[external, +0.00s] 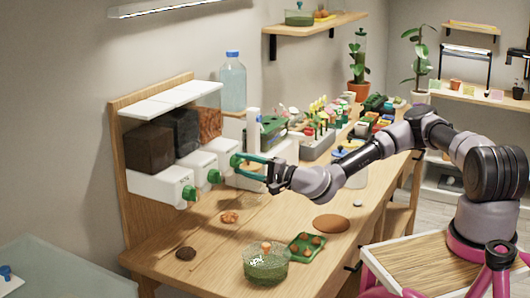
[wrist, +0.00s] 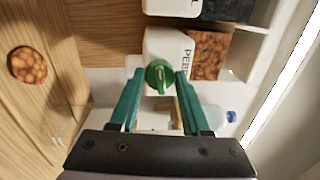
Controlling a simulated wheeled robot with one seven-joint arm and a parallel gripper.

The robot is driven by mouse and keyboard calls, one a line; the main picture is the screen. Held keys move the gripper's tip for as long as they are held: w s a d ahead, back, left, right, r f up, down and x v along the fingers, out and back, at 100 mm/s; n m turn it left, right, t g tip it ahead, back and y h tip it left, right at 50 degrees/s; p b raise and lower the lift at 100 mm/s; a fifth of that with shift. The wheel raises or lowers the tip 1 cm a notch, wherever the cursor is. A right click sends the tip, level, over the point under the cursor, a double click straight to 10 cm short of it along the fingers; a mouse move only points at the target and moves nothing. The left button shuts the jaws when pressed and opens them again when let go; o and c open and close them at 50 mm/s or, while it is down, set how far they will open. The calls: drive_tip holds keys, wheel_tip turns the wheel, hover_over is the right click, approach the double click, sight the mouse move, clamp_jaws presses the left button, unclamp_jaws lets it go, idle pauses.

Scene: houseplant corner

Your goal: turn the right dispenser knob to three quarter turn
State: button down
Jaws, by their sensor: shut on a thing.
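The dispenser (external: 145,188) stands at the back left of the bench, with three bins and a green knob on each white front. The right dispenser knob (external: 235,160) is on the bin with orange-brown pebbles. It also shows in the wrist view (wrist: 158,80), round and green with a raised ridge. My gripper (external: 241,161) reaches it from the right, and its two green fingers close on the knob's sides in the wrist view (wrist: 159,74). How far the knob is turned cannot be told. The middle knob (external: 214,176) and left knob (external: 189,193) are free.
A glass bowl (external: 266,268) with green contents, a green tray (external: 306,247) and a brown round patch (external: 331,224) are on the bench front. A pebble heap (external: 230,217) lies below the dispenser. A water bottle (external: 232,82) stands behind it. Pots and tools crowd the bench's far end.

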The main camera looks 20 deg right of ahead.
drive_tip(key=shift+m, duration=0.5)
drive_tip(key=shift+c, duration=1.8)
unclamp_jaws()
drive_tip(key=shift+s, duration=0.15)
drive_tip(key=v, duration=1)
drive_tip(key=shift+s+d, duration=0.2)
drive_tip(key=shift+s, duration=0.05)
drive_tip(key=shift+f, duration=0.1)
